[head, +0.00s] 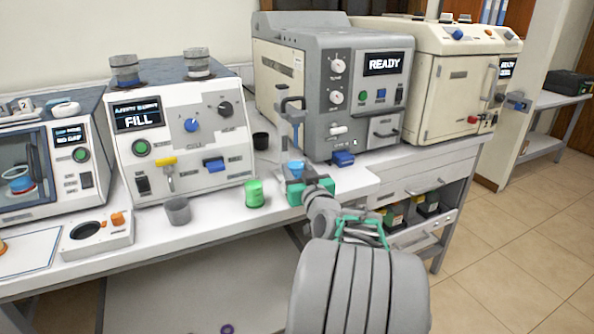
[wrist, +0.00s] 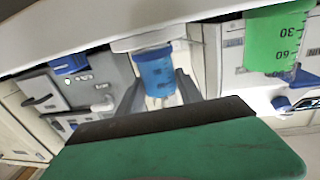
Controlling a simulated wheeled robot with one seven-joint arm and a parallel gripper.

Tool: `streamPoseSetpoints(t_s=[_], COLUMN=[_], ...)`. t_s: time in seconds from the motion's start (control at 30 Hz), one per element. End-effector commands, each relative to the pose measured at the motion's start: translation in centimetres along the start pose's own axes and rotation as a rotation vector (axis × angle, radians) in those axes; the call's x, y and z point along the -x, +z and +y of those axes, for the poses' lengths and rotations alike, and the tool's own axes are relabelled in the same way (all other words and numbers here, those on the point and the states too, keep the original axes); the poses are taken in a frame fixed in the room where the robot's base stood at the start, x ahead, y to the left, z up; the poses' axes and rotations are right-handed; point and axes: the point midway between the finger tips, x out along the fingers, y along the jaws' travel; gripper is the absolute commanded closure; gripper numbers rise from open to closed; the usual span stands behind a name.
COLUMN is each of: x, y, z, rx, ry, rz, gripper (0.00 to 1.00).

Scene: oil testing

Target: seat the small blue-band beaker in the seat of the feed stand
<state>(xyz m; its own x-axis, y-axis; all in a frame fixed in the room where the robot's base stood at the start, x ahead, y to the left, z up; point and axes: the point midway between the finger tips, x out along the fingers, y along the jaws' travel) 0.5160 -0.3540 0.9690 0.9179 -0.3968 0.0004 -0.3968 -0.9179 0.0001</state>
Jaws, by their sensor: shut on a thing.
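The small blue-band beaker (head: 296,168) shows as a blue patch at my gripper in the head view. In the wrist view the blue beaker (wrist: 153,72) sits between the two grey fingers. My gripper (head: 292,177) is shut on it, in front of the grey machine's left corner. A grey upright fixture with a dark bracket (head: 291,112), which looks like the feed stand, rises just behind the beaker. Its seat is hidden or too small to make out, and I cannot tell whether the beaker touches it.
A green beaker (head: 254,194) stands left of my gripper, and it also shows in the wrist view (wrist: 275,40). A grey cup (head: 177,211) and a black cup (head: 261,141) stand on the bench. The grey READY machine (head: 340,70) is close behind. A blue block (head: 343,159) lies to the right.

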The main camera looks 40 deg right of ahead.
Motion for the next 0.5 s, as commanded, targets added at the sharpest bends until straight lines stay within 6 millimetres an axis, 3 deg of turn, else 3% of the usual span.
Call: streamPoseSetpoints(t_s=[0.5], x=[0.0], y=[1.4], z=[0.0], rx=[0.000], ry=[0.000], rz=[0.001], gripper=[1.00])
